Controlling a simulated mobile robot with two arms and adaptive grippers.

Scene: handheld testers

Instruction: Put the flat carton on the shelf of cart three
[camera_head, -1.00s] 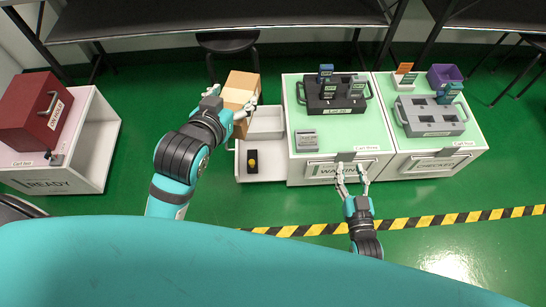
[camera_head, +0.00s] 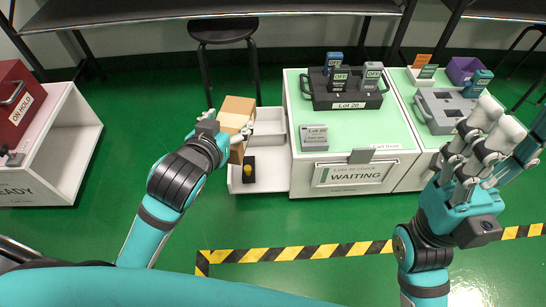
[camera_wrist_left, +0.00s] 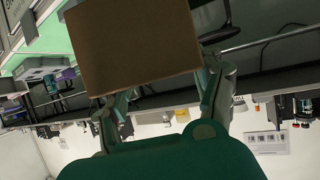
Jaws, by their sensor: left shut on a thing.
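My left gripper (camera_head: 229,130) is shut on the brown carton (camera_head: 237,106), which is tilted in the head view. The carton also fills the upper middle of the left wrist view (camera_wrist_left: 132,45), between the fingers. Cart three (camera_head: 355,140) has a green top and a white front with a WAITING label. A low white shelf (camera_head: 270,184) sticks out at its left side, and the carton is above or in front of it, partly hiding it. I cannot tell whether they touch. My right gripper (camera_head: 492,150) is raised at the right, open and empty.
A black and yellow block (camera_head: 248,170) lies in the shelf's front part. A black Lot 20 tester holder (camera_head: 345,95) and a grey box (camera_head: 314,139) stand on cart three. A grey holder (camera_head: 445,110) stands on the cart to its right. A stool (camera_head: 222,32) is behind the shelf.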

